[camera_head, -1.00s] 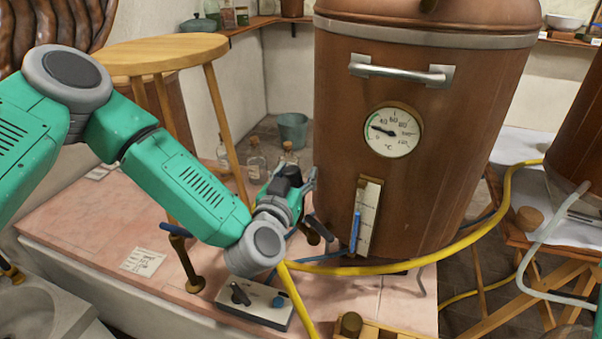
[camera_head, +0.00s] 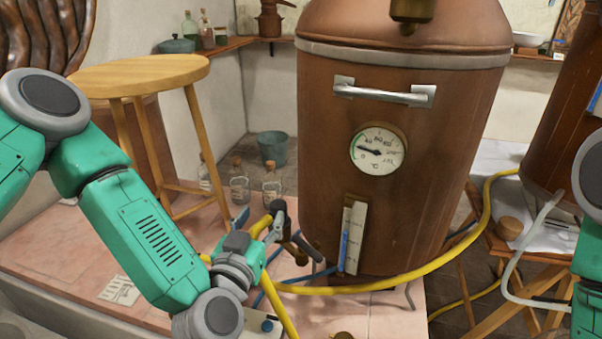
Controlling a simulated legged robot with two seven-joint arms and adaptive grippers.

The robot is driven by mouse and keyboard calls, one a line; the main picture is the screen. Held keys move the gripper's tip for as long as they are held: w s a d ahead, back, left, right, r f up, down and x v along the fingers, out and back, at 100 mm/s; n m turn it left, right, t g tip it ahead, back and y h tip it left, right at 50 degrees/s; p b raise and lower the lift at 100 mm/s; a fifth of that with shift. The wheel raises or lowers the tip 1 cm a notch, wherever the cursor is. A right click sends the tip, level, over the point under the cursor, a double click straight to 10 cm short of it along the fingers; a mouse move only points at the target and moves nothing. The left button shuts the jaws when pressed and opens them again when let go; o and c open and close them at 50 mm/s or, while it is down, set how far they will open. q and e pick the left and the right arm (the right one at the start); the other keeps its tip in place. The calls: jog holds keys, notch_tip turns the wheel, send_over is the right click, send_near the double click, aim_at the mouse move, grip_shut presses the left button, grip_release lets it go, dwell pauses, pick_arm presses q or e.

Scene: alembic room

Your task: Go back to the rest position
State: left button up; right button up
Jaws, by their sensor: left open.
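My left arm comes in from the left in green and grey. Its gripper (camera_head: 272,226) is open in front of the copper still, near the yellow hose and a dark valve knob at the still's lower left. I cannot tell whether the fingers touch the knob or the hose. Part of my right arm shows at the right edge, but its gripper is out of view.
The large copper still (camera_head: 400,130) has a dial gauge (camera_head: 377,150) and a level glass (camera_head: 351,238). A yellow hose (camera_head: 372,286) runs across its front. A wooden stool (camera_head: 140,76) stands behind my left arm. Glass bottles (camera_head: 239,188) and a bucket (camera_head: 272,149) are behind.

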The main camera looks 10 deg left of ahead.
pick_arm(q)
jog(key=s+d+f+m+g+h, duration=0.1)
jog(key=s+f+g+h, duration=0.1)
jog(key=s+f+g, duration=0.5)
jog(key=s+d+f+m+g+h, duration=0.15)
jog(key=s+f, duration=0.25)
jog(key=f, duration=0.7)
jog(key=s+a+f+g+y, duration=0.1)
jog(key=s+a+f+g, duration=0.1)
jog(key=s, duration=0.4)
jog(key=s+a+f+n+g+y, duration=0.1)
jog(key=s+a+f+g, duration=0.2)
jog(key=s+a, duration=0.3)
jog(key=s+a+f+n+g+y, duration=0.1)
jog(key=s+a+f+g+y, duration=0.1)
jog(key=s+a+f+g, duration=0.1)
jog(key=s+a+g, duration=0.1)
jog(key=s, duration=0.1)
jog(key=shift+s, duration=0.4)
jog(key=shift+a+f, duration=0.2)
jog(key=shift+a, duration=0.25)
jog(key=shift+d+r, duration=0.1)
jog(key=shift+d, duration=0.15)
jog(key=shift+a, duration=0.1)
